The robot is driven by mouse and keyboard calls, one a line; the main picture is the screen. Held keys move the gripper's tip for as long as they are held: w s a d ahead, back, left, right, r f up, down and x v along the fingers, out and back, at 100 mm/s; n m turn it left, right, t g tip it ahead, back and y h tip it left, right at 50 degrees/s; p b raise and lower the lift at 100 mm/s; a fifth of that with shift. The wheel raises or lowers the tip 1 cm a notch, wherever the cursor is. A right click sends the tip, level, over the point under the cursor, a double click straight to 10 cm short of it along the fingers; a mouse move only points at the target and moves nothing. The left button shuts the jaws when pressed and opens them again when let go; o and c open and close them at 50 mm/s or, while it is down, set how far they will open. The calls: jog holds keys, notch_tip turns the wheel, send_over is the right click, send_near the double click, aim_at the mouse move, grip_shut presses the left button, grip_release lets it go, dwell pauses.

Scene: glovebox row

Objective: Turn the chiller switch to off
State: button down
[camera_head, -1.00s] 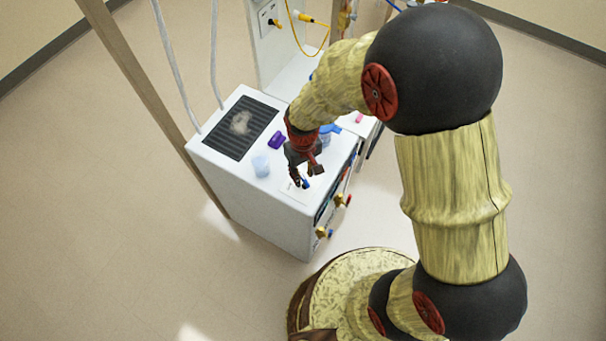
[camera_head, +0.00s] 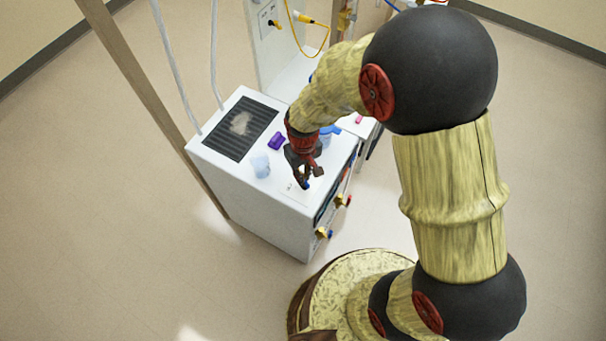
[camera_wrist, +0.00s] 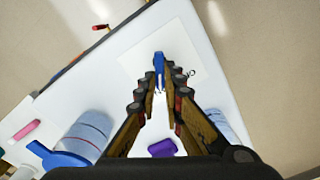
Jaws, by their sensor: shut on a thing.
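The chiller (camera_head: 250,206) is a white box with a dark vent grille on top. Its switch is a small blue lever (camera_wrist: 159,66) on a pale label plate (camera_wrist: 180,40) on the top face, near the front edge. In the head view the switch shows as a small blue spot (camera_head: 306,184) at my fingertips. My gripper (camera_head: 303,178) points down over the plate. In the wrist view my gripper (camera_wrist: 160,83) has its fingertips closed on either side of the blue lever. The lower part of the lever is hidden between the fingers.
A pink piece (camera_wrist: 25,130) lies farther off.

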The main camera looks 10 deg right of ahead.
jog(key=shift+n, duration=0.3)
jog(key=shift+s+a+n+p, duration=0.15)
jog(key=shift+n+p, duration=0.25)
jog(key=shift+n, duration=0.9)
jog(key=shift+a+n+p, duration=0.1)
jog(key=shift+n+p, duration=0.3)
jog(key=shift+n, duration=0.9)
jog(key=c, duration=1.9)
grip_release()
jog(key=shift+r, duration=0.1)
notch_tip(320, 180, up, 12)
jog(key=shift+f, duration=0.1)
